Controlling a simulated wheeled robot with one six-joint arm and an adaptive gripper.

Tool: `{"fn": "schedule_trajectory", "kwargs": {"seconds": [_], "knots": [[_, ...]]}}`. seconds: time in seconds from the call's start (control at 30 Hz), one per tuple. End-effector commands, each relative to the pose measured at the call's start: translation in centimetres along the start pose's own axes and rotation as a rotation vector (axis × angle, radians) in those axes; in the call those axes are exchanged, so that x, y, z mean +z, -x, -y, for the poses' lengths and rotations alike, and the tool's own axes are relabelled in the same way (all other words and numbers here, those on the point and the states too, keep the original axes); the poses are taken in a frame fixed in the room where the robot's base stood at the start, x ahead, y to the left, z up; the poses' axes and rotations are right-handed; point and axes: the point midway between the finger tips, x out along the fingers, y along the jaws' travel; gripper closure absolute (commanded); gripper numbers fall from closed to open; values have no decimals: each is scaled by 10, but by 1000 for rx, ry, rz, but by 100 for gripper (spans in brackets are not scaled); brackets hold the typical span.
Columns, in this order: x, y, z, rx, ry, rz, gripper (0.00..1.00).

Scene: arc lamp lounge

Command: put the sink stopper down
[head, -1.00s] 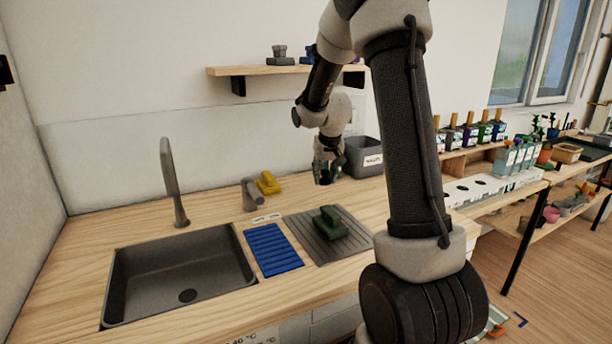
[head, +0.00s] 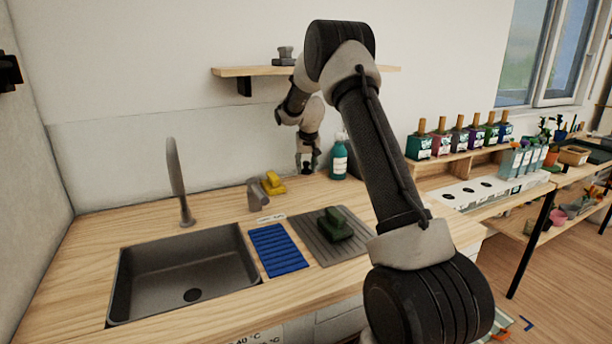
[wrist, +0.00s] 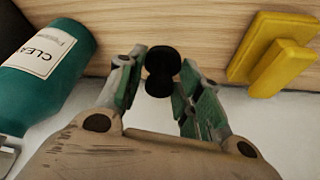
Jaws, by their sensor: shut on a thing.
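The sink stopper (wrist: 161,68) is a small black piece with rounded ends, seen in the wrist view between the fingertips of my gripper (wrist: 160,82). My gripper is shut on it. In the head view my gripper (head: 307,163) hangs fingers-down over the back of the wooden counter (head: 215,212), near the wall. The stopper is too small and dark there to tell its gap above the wood.
A teal bottle (head: 339,163) stands close right of my gripper, a yellow block-like item (head: 273,182) close left. A green-handled item (head: 334,225) sits on the ribbed grey mat (head: 312,240) beside a blue mat (head: 277,250). A wooden shelf (head: 262,71) hangs above.

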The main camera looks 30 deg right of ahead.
Motion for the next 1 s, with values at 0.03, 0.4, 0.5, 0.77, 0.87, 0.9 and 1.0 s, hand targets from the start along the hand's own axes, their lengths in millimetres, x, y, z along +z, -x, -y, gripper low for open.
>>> {"fn": "schedule_trajectory", "kwargs": {"seconds": [0.03,0.4,0.5,0.77,0.87,0.9,1.0], "knots": [[4,-8,0,1,0,4,88],[12,-38,1,1,0,1,88],[13,-39,1,1,0,1,88],[14,-41,1,1,0,1,43],[14,-41,1,1,0,1,43],[14,-41,1,1,0,1,43],[14,-41,1,1,0,1,43]]}}
